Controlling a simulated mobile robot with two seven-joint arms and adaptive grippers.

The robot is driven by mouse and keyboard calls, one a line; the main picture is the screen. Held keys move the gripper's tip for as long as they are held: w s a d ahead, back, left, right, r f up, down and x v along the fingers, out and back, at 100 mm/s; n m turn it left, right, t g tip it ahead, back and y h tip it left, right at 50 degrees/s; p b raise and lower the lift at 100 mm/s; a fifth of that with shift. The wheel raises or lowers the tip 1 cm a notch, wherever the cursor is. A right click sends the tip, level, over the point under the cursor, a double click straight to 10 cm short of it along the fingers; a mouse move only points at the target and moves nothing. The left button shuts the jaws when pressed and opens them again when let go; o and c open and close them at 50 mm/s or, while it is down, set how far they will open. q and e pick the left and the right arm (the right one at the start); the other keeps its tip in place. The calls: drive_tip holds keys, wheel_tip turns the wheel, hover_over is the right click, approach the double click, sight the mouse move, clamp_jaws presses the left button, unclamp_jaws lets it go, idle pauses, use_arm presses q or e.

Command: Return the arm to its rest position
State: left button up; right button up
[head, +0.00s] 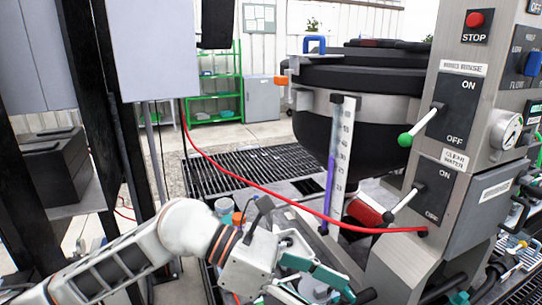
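My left arm (120,262) comes in from the lower left and reaches to the bottom middle of the head view. Its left gripper (316,288) has teal fingers that look spread apart, with a gap between them. The lower finger is partly cut off by the bottom edge. I see nothing clearly held. The gripper is in front of and below the clear gauge tube (342,150) and left of the grey control panel (455,120). My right gripper cannot be made out.
A red hose (270,190) arcs above my gripper to the panel. A dark lidded vessel (365,80) stands behind. Black posts (105,120) stand left. Floor grating (240,155) lies behind.

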use_arm(q)
drive_tip(key=w+a+r+n+t+h, duration=0.25)
drive_tip(key=r+n+t+h, duration=0.35)
drive_tip(key=r+n+h, duration=0.6)
drive_tip(key=w+a+r+n+t+y, duration=0.1)
drive_tip(key=w+a+n+t+y, duration=0.35)
drive_tip(key=n+t, duration=0.2)
drive_tip(key=w+a+n+t+y, duration=0.35)
drive_tip(key=a+n+t, duration=0.2)
drive_tip(key=t, duration=0.25)
drive_tip(key=w+a+f+n+y, duration=0.2)
drive_tip(key=a+f+n+y, duration=0.7)
drive_tip(key=a+f, duration=0.1)
drive_tip(key=w+a+f+n+y, duration=0.2)
drive_tip(key=a+f+n+y, duration=0.7)
drive_tip(key=a+f, duration=0.1)
drive_tip(key=s+a+f+n+g+y, duration=0.25)
drive_tip(key=s+a+f+g, duration=0.35)
drive_tip(key=s+f, duration=0.45)
drive_tip(key=s+a+f+n+g+y, duration=0.1)
drive_tip(key=s+a+f+n+g, duration=0.2)
drive_tip(key=s+a+f+g, duration=0.55)
drive_tip(key=d+f+n+t+h, duration=0.2)
drive_tip(key=d+f+t+h, duration=0.5)
drive_tip(key=d+f, duration=1)
drive_tip(key=shift+s+d+f+t, duration=0.15)
drive_tip(key=shift+d+f+t, duration=0.05)
drive_tip(key=shift+t, duration=0.1)
